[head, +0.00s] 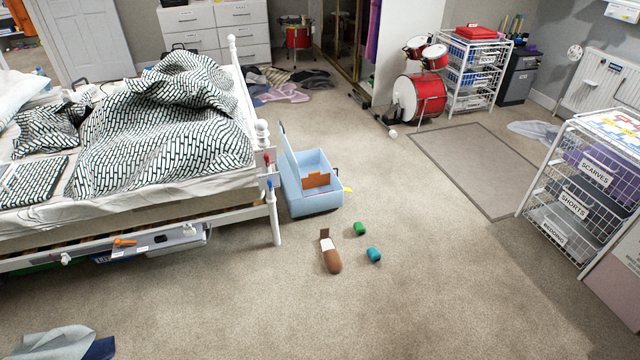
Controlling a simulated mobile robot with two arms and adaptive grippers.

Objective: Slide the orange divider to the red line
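The orange divider (316,180) stands upright inside an open light blue box (315,204) on the carpet, at the foot of the bed. The box lid is raised on its left side. A red line cannot be made out inside the box at this size. A small yellow thing (348,189) shows at the box's right side. Neither of my grippers is in the head view, and nothing is touching the divider or the box.
A brown and white item (330,254), a green piece (360,229) and a teal piece (374,254) lie in front of the box. The bed (130,205) stands close on the left. Wire drawers (580,190) stand right. Carpet in front and right is mostly clear.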

